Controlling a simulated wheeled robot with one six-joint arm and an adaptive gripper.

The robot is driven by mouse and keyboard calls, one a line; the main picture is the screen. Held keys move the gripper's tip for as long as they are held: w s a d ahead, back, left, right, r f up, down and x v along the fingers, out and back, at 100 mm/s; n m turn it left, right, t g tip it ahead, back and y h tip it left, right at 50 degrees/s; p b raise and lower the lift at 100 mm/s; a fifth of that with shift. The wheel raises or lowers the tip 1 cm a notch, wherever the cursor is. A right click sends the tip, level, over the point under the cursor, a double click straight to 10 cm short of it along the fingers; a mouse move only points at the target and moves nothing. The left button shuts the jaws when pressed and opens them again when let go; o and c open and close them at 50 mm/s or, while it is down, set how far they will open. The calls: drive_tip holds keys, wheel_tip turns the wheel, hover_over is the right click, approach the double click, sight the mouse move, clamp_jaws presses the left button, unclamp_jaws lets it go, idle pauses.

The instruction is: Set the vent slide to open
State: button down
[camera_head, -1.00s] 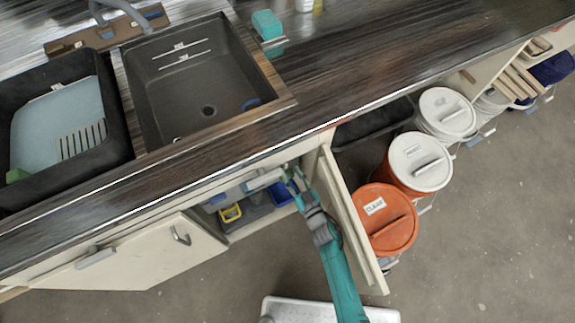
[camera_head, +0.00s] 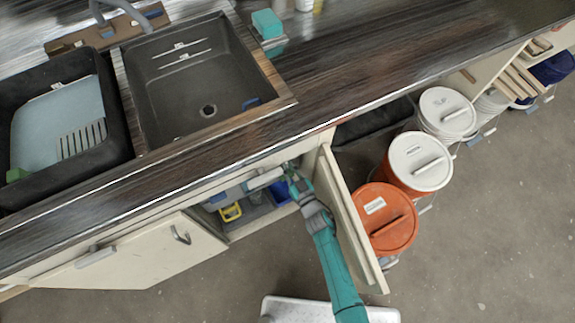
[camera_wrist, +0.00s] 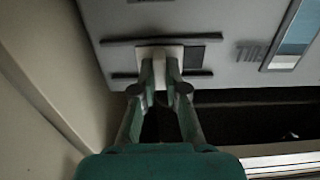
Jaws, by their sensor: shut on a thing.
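The vent slide (camera_wrist: 151,54) is a pale block between two dark horizontal rails on a light grey panel (camera_wrist: 226,74). A dark square patch (camera_wrist: 195,57) shows just right of the slide, between the rails. My gripper (camera_wrist: 160,78) has both fingertips at the slide's lower part, closed on it, and they hide some of it. In the head view my gripper (camera_head: 291,172) reaches into the open cabinet under the counter. The slide cannot be made out in that view.
An open cabinet door (camera_head: 350,222) stands close to the right of my arm. Orange-lidded (camera_head: 385,218) and white-lidded (camera_head: 420,161) buckets stand beyond it. The cabinet holds a yellow item (camera_head: 231,212) and a blue bin (camera_head: 281,192). The counter edge (camera_head: 200,188) runs above.

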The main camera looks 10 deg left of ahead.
drive_tip(key=shift+w+d, duration=0.45)
drive_tip(key=shift+d, duration=0.2)
drive_tip(key=c, duration=1.2)
unclamp_jaws()
drive_tip(key=shift+s+a, duration=0.1)
